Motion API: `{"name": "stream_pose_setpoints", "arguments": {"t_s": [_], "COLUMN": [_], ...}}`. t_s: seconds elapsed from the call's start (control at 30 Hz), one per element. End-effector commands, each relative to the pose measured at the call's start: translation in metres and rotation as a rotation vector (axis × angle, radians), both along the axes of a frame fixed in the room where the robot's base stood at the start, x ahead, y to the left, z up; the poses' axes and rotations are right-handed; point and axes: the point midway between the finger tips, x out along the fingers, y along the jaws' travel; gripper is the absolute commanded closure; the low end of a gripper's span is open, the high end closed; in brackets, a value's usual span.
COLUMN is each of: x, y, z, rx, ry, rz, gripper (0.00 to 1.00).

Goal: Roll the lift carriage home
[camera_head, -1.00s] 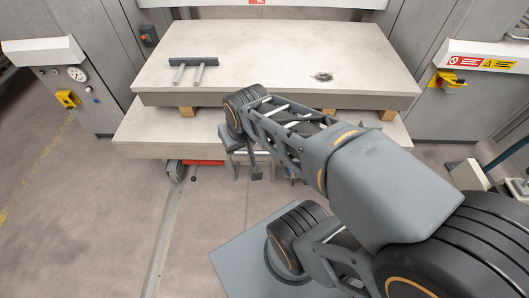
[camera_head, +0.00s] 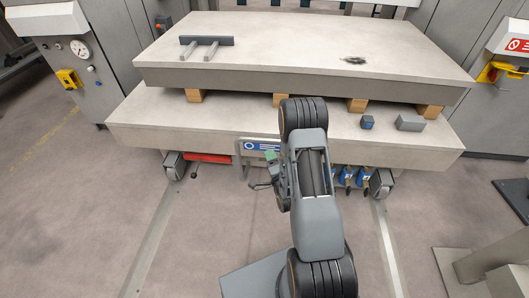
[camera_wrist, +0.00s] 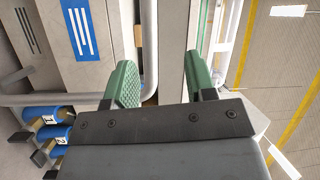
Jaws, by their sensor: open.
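The lift carriage (camera_head: 150,125) is a broad pale slab on wheels that stand at floor rails. It bears a second, thick slab (camera_head: 310,40) on wooden blocks. A grey tube handle (camera_head: 240,165) hangs at its front beside a blue label (camera_head: 262,145); my arm hides part of this. My gripper (camera_head: 268,168) is at the carriage front, close to the handle. In the wrist view my gripper (camera_wrist: 158,75) has its green fingers apart. The bent grey tube (camera_wrist: 150,45) shows in the gap between them, nearer the left finger; I cannot tell whether they touch.
Blue cylinders (camera_head: 365,176) sit under the carriage. Small blocks (camera_head: 410,122) lie on its right part. The floor at left is free; a post base (camera_head: 460,275) stands at right.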

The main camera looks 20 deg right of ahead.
Motion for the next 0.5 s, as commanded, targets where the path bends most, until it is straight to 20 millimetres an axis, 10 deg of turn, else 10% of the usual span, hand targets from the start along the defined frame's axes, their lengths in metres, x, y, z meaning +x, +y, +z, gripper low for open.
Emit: {"name": "stream_pose_setpoints", "arguments": {"t_s": [0.27,0.5], "x": [-0.017,0.017], "y": [-0.004,-0.008], "z": [-0.035,-0.028], "rx": [0.117,0.124], "ry": [-0.122,-0.137], "rz": [-0.003,-0.001], "gripper": [0.49,0.49]}}
